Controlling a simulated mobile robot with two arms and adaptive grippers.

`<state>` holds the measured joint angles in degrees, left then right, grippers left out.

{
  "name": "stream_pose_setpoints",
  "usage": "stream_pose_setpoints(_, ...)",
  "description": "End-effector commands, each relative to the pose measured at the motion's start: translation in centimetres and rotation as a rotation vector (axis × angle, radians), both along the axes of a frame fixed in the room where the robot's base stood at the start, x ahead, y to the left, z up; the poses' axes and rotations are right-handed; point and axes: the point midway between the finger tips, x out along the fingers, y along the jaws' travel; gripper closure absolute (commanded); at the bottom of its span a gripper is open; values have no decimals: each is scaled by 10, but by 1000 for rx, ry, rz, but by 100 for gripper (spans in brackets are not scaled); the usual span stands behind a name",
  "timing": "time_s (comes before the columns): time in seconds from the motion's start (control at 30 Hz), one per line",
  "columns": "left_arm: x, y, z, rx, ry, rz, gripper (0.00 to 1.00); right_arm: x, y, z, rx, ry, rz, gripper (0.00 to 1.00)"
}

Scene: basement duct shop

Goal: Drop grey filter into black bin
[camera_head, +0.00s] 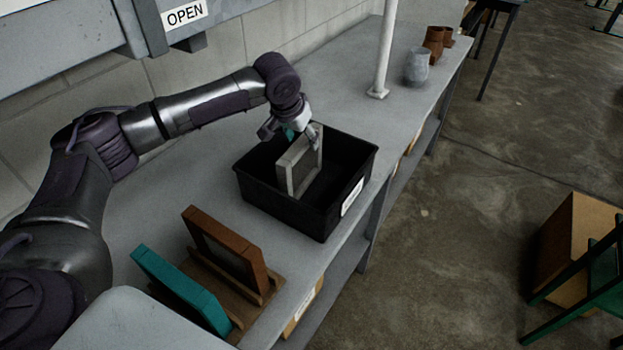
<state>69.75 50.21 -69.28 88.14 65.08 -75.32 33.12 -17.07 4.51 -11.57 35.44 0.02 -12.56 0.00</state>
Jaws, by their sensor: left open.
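The grey filter (299,165), a thin square panel with a light frame and dark mesh, stands roughly upright within the black bin (267,200). Its top edge rises above the bin's rim. My left gripper (290,136) is over the bin at the filter's top, with its fingers apart, one to the left and one near the right top corner. Whether the fingers touch the filter is hard to tell. The filter's lower edge is partly hidden by the bin wall. My right gripper is not in view.
A brown filter (224,248) and a teal filter (180,289) stand in a wooden rack (262,298) on the grey bench (150,204). A white post (384,50) rises behind the bin, with a grey jar (417,66) and brown pipe fittings (435,44) beyond.

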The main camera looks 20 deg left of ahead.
Motion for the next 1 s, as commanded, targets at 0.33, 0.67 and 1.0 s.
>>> stream_pose_setpoints(0.33,-19,2,48,0,-5,0,40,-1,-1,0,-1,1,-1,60)
stream_pose_setpoints(0.67,-28,2,69,-1,-2,1,40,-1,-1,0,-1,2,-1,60)
stream_pose_setpoints(1.0,-28,2,68,0,-2,1,40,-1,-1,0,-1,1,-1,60)
